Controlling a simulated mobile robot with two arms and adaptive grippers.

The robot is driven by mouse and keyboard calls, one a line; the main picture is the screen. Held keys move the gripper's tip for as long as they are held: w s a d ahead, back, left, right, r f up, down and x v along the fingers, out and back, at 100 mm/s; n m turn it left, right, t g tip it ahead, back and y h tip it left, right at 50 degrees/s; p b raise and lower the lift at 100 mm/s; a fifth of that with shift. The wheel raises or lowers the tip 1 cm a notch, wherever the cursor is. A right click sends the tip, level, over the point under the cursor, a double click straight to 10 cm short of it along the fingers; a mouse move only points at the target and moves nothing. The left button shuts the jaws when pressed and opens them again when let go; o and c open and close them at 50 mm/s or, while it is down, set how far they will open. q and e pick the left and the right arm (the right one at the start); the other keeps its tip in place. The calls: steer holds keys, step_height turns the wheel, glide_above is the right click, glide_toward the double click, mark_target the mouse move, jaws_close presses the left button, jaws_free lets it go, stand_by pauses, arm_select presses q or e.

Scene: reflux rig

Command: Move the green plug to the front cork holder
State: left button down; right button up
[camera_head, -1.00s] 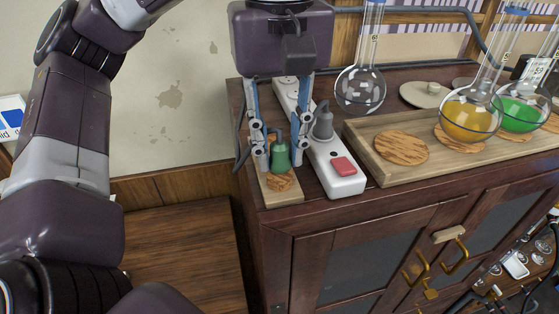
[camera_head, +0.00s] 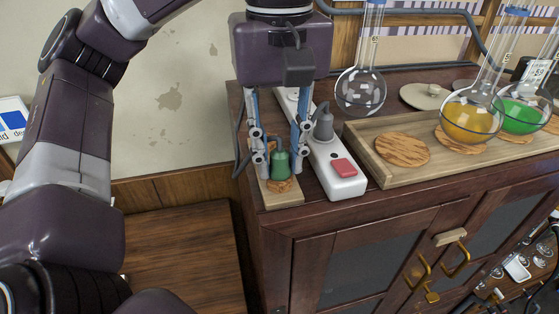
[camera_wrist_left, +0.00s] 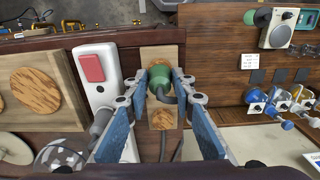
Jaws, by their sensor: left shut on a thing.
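The green plug (camera_head: 281,165) is upright between the fingers of my left gripper (camera_head: 278,160), which is shut on it. It also shows in the left wrist view (camera_wrist_left: 160,78) between the fingertips. The plug is over the front cork holder (camera_head: 283,186), a round cork spot on a pale wooden board (camera_head: 290,201). The plug's lower end is at or just above this cork; I cannot tell whether they touch. The rear cork holder (camera_wrist_left: 163,118) is bare in the wrist view. My right gripper is not in view.
A white power strip (camera_head: 343,188) with a red switch (camera_head: 344,168) and a grey plug (camera_head: 324,125) lies close to the right of the board. A wooden tray (camera_head: 450,168) with flasks stands farther right. The cabinet's front edge is close in front.

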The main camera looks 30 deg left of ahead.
mark_target(279, 151)
arm_select(q)
steer(key=shift+f, duration=0.1)
steer(key=c, duration=1.5)
jaws_free()
steer(key=shift+c, duration=0.2)
step_height(279, 151, up, 12)
